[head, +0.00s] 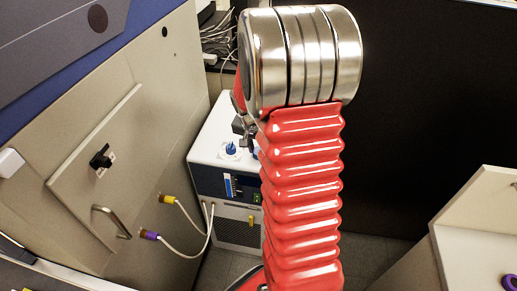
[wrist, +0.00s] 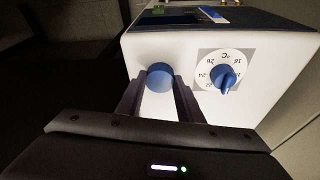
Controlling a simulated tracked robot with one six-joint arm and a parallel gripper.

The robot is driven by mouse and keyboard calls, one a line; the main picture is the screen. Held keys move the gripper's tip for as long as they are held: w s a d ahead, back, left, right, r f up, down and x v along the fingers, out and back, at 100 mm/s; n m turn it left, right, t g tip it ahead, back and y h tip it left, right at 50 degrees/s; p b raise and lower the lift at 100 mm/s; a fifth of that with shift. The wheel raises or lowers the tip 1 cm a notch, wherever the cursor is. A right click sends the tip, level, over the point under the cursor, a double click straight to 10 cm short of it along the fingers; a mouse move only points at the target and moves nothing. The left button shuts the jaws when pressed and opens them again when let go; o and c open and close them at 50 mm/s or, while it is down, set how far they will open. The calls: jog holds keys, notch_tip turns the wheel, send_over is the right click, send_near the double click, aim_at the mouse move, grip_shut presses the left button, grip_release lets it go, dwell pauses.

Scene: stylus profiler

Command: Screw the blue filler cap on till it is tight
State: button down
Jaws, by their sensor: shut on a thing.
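The blue filler cap (wrist: 159,76) is a round blue cap on the white top of the chiller box (wrist: 260,50) in the wrist view. My gripper (wrist: 160,84) has its two dark fingers on either side of the cap, shut on it. The lower part of the cap and the filler neck are hidden, so its thread does not show. In the head view my gripper (head: 244,130) is a small dark shape above the box, largely covered by my red arm, and the cap is mostly hidden there.
Right of the cap is a blue temperature dial (wrist: 227,78) on a numbered plate; it also shows in the head view (head: 231,148). White hoses with yellow and purple fittings (head: 149,235) join the grey cabinet (head: 150,110) to the box front. A dark panel (head: 430,90) stands at right.

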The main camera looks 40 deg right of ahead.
jog(key=shift+w+m, duration=0.1)
jog(key=shift+m, duration=0.2)
jog(key=m+g, duration=0.1)
jog(key=m, duration=0.2)
jog(key=shift+w+m+h, duration=0.1)
jog(key=shift+m+h, duration=0.2)
jog(key=m+g, duration=0.1)
jog(key=m, duration=0.2)
jog(key=shift+w+r+m, duration=0.1)
jog(key=shift+w+m, duration=0.05)
jog(key=shift+m, duration=0.85)
jog(key=shift+w+g, duration=0.1)
jog(key=shift+g, duration=0.2)
jog(key=m, duration=0.2)
jog(key=shift+d+m+g, duration=0.1)
jog(key=shift+m+g, duration=0.2)
jog(key=shift+m, duration=0.1)
jog(key=m, duration=0.1)
jog(key=m+y, duration=0.1)
jog(key=m, duration=0.1)
jog(key=shift+w+d+m+g, duration=0.15)
jog(key=shift+m+g, duration=0.15)
jog(key=shift+w+m+y, duration=0.1)
jog(key=shift+m+y, duration=0.4)
jog(key=shift+m, duration=0.9)
jog(key=shift+r, duration=0.1)
